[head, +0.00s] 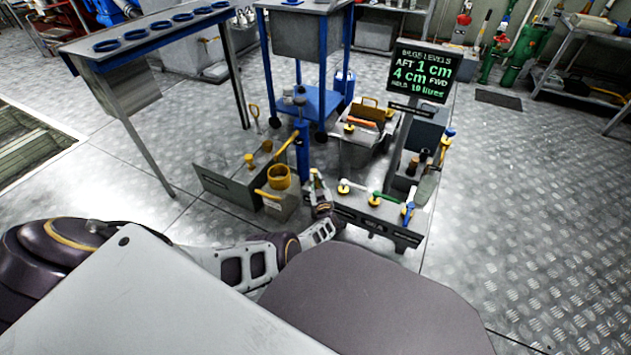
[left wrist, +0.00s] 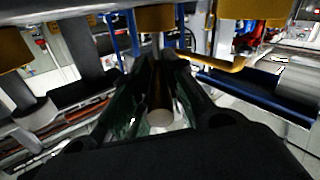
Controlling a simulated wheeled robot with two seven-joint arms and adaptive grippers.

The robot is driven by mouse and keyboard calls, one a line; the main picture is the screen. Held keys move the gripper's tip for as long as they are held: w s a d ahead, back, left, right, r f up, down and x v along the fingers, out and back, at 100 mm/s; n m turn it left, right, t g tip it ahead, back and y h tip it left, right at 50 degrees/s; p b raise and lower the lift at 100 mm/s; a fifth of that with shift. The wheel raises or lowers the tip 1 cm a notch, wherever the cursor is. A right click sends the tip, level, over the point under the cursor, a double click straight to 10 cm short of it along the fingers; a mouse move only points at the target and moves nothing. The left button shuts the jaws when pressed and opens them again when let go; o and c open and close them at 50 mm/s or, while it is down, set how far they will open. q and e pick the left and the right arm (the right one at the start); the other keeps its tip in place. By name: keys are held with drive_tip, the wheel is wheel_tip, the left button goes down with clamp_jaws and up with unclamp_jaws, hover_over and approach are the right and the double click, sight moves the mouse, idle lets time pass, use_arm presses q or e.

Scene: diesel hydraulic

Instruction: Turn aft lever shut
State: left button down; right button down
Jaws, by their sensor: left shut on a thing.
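My left gripper (head: 320,190) reaches the left end of the low valve bench (head: 375,226). In the left wrist view its fingers (left wrist: 158,100) are shut on a short round handle (left wrist: 160,117) with a pale end. The fingers hide much of it in the head view. On the bench, a white lever (head: 354,186), a green lever (head: 385,197) and a blue lever (head: 408,210) sit on yellow valve bodies. No readable label shows which is the aft lever. My right gripper is not in view.
A sign (head: 423,73) reads bilge levels, aft 1 cm, 4 cm fwd. A grey box (head: 225,187) and a yellow bucket-like part (head: 279,177) stand left of the gripper. A blue post (head: 302,155) rises behind.

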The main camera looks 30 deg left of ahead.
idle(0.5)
use_arm(q)
drive_tip(key=c, duration=1.4)
unclamp_jaws()
drive_tip(key=shift+a, duration=0.15)
